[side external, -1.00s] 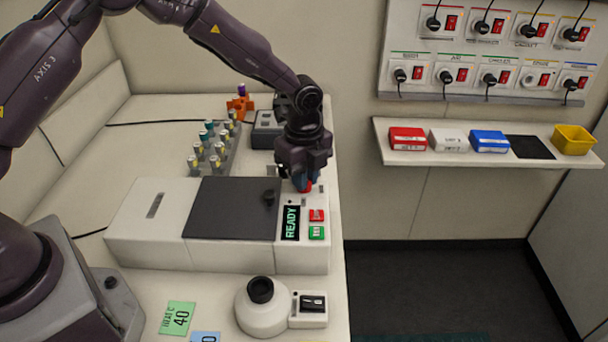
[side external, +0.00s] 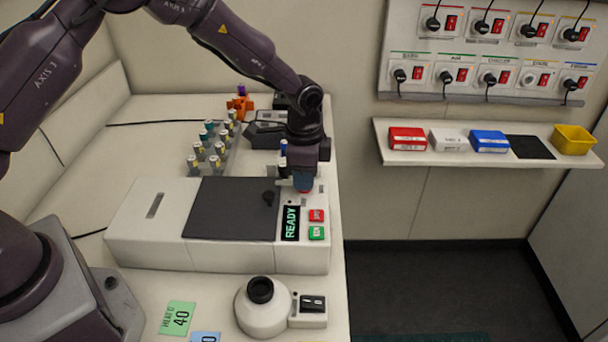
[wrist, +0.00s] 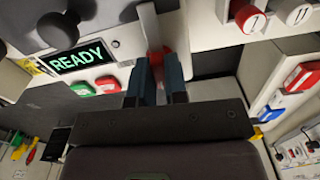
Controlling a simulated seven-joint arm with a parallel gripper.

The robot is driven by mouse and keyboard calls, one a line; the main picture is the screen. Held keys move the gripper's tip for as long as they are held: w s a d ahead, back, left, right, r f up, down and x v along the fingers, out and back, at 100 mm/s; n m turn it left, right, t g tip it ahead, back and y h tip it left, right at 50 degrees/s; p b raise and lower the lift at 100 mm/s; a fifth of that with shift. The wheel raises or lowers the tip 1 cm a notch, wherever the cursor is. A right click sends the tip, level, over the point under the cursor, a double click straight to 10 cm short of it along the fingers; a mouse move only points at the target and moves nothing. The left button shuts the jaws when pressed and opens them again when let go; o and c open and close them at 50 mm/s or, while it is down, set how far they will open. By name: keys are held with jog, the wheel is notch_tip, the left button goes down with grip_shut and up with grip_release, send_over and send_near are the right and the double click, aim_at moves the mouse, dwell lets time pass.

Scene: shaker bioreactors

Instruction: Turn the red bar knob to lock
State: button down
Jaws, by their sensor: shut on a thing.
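The white machine has a dark lid (side external: 232,208) and a READY display (side external: 290,223), which also shows in the wrist view (wrist: 81,56). The red bar knob (wrist: 156,57) is on its top panel, behind the display in the side view. My gripper (side external: 303,182) points straight down over the knob. In the wrist view my gripper's blue-grey fingers (wrist: 157,82) stand on either side of the red knob, shut on it. The fingers hide most of the knob, so I cannot read its exact angle or any lock mark.
A red button (side external: 316,215) and a green button (side external: 316,233) sit close in front of the knob. A black lid handle (side external: 268,198) stands just left. A rack of vials (side external: 214,150) is further left. A shelf (side external: 400,155) is at the right.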

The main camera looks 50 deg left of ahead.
jog(key=shift+n, duration=0.5)
jog(key=c, duration=1.1)
grip_release()
jog(key=shift+c, duration=0.2)
jog(key=shift+r, duration=0.15)
notch_tip(320, 180, up, 13)
